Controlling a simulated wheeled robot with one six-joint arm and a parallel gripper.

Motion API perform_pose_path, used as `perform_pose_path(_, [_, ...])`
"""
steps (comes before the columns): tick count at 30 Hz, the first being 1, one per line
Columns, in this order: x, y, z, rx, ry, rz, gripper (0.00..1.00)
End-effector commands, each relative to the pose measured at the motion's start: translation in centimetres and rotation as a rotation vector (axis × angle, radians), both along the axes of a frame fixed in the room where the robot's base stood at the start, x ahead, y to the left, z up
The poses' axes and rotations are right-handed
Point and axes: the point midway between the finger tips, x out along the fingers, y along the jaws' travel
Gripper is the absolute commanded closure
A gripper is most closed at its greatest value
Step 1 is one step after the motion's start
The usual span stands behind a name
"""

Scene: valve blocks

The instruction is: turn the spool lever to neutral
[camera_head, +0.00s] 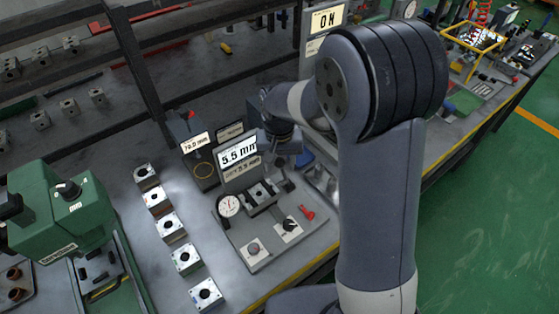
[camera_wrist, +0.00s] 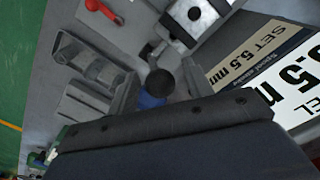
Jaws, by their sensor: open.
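The spool lever, seen in the wrist view as a round black knob (camera_wrist: 161,82), lies just ahead of my gripper (camera_wrist: 163,92). The knob appears between the two open fingers, with no visible contact. How deep it sits between them is hard to tell. A metal valve block (camera_wrist: 192,18) is clamped beyond the knob, and it also shows in the head view (camera_head: 261,193). In the head view my gripper (camera_head: 284,143) is over the back right of the test fixture (camera_head: 262,240), partly hidden by my arm.
A display reading 5.5 mm (camera_head: 238,159) stands close to the gripper. A dial gauge (camera_head: 229,205), a black selector knob (camera_head: 290,224) and a red handle (camera_head: 307,212) are on the fixture. Several valve blocks (camera_head: 169,226) stand in a row at left. A green machine (camera_head: 62,210) is farther left.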

Motion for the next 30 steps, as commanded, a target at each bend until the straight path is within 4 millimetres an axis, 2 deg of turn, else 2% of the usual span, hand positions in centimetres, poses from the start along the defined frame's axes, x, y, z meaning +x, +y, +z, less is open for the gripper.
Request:
perform_pose_path(8, [0.00, -0.01, -0.12, 0.000, 0.000, 0.000, 0.53])
perform_pose_path(25, [0.01, 0.00, -0.09, 0.000, -0.001, 0.000, 0.99])
perform_pose_path(30, [0.01, 0.00, -0.08, 0.000, -0.001, 0.000, 1.00])
